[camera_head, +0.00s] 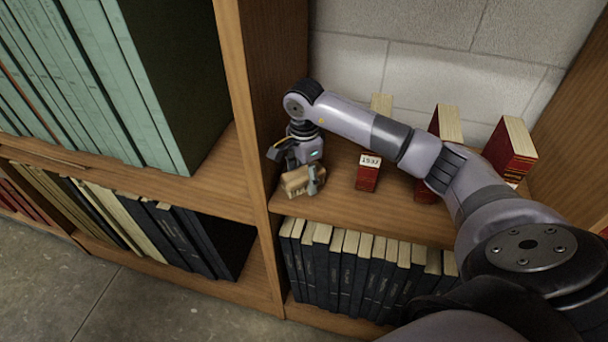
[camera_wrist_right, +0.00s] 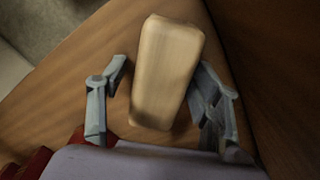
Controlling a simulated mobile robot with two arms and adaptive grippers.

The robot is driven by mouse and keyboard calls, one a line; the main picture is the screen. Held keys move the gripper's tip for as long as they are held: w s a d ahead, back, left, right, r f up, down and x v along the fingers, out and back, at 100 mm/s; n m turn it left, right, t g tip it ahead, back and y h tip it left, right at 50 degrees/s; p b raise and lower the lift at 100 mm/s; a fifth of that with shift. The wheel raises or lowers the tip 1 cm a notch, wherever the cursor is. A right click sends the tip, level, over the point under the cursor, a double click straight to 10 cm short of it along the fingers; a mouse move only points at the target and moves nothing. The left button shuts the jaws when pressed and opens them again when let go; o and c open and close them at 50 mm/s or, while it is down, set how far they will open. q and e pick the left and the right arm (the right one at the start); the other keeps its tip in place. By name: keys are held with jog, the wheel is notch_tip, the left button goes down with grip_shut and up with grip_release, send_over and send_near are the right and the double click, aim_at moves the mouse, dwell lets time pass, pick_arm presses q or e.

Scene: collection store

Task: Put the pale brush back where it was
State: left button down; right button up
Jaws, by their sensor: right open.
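The pale brush (camera_head: 297,181) is a pale wooden block at the left end of a wooden shelf, by the upright. It also shows in the right wrist view (camera_wrist_right: 166,72), lying between the fingers of my right gripper (camera_head: 300,172). The gripper is open in the wrist view (camera_wrist_right: 162,105), with a gap at the left finger and the right finger close to or touching the block. I cannot tell whether the block rests fully on the shelf. My left gripper is not in view.
A small red block with a white label (camera_head: 369,172) stands right of the gripper on the same shelf (camera_head: 335,212). Red books (camera_head: 508,150) stand farther right, behind my arm. A row of dark books (camera_head: 350,270) fills the shelf below. The wooden upright (camera_head: 250,110) is close on the left.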

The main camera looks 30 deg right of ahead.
aim_at(304, 172)
jog(key=shift+r, duration=0.15)
notch_tip(304, 172, up, 11)
jog(key=b, duration=0.3)
jog(key=shift+r, duration=0.55)
jog(key=shift+s+f, duration=0.1)
